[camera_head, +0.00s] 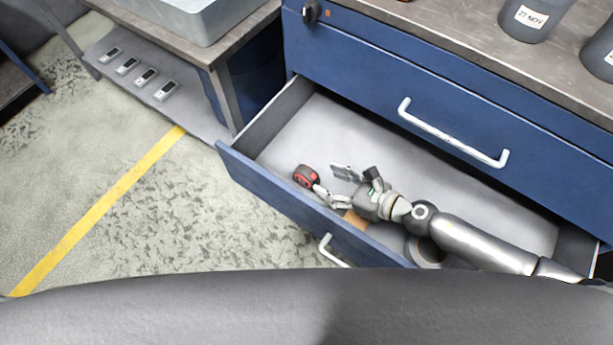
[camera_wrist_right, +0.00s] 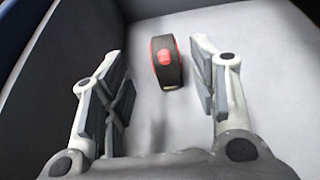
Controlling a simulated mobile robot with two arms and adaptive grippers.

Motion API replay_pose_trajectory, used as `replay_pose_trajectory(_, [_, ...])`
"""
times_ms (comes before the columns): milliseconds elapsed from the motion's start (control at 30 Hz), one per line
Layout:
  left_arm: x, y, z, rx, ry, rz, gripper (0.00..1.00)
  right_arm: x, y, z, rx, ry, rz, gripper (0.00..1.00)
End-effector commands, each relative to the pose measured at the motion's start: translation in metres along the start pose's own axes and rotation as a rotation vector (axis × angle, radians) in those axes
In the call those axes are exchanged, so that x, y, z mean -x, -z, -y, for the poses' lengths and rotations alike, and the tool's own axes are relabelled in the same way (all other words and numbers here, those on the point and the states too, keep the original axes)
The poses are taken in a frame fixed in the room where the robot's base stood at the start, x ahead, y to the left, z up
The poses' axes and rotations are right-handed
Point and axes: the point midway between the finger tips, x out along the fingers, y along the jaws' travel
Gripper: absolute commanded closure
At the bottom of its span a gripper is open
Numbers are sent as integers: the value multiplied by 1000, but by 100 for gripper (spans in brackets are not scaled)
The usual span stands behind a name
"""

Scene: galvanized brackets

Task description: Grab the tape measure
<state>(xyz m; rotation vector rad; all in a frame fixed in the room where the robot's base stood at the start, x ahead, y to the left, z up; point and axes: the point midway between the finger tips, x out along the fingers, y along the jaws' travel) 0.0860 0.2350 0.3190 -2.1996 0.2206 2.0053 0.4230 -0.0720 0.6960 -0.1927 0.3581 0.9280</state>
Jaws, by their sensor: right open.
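The tape measure (camera_head: 306,176) is red and black and sits inside the open drawer (camera_head: 255,172), towards its left end. My right gripper (camera_head: 331,180) is in the drawer just to the right of the tape measure, its fingers pointing towards it. In the right wrist view the tape measure (camera_wrist_right: 166,63) lies ahead of the open fingers (camera_wrist_right: 160,95), nearer the right finger. The space between the fingers looks empty. My left gripper is in neither view.
A brown block (camera_head: 355,218) and a grey round object (camera_head: 425,252) lie in the drawer, near my right arm. The drawer's white handle (camera_head: 333,251) is on its front. Above is a closed blue drawer (camera_head: 450,110). Grey cups (camera_head: 530,20) stand on the worktop.

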Motion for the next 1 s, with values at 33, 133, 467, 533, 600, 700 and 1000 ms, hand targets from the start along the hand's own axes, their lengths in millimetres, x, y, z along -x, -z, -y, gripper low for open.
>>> replay_pose_trajectory(33, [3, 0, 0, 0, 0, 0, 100, -8, -2, 0, -1, 0, 2, 46])
replay_pose_trajectory(133, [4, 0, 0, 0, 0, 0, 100, -21, -1, 1, -1, 1, 1, 46])
replay_pose_trajectory(467, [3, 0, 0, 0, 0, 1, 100, -48, 1, 1, -1, -1, 2, 46])
replay_pose_trajectory(533, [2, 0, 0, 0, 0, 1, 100, -59, 2, 3, 0, 0, 2, 46])
replay_pose_trajectory(600, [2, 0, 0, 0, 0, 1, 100, -68, 2, 3, -1, 0, 2, 46])
replay_pose_trajectory(700, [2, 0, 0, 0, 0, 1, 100, -78, 2, 4, -1, 0, 1, 46])
replay_pose_trajectory(1000, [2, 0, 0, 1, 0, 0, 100, -82, 3, 3, 0, 0, 0, 46])
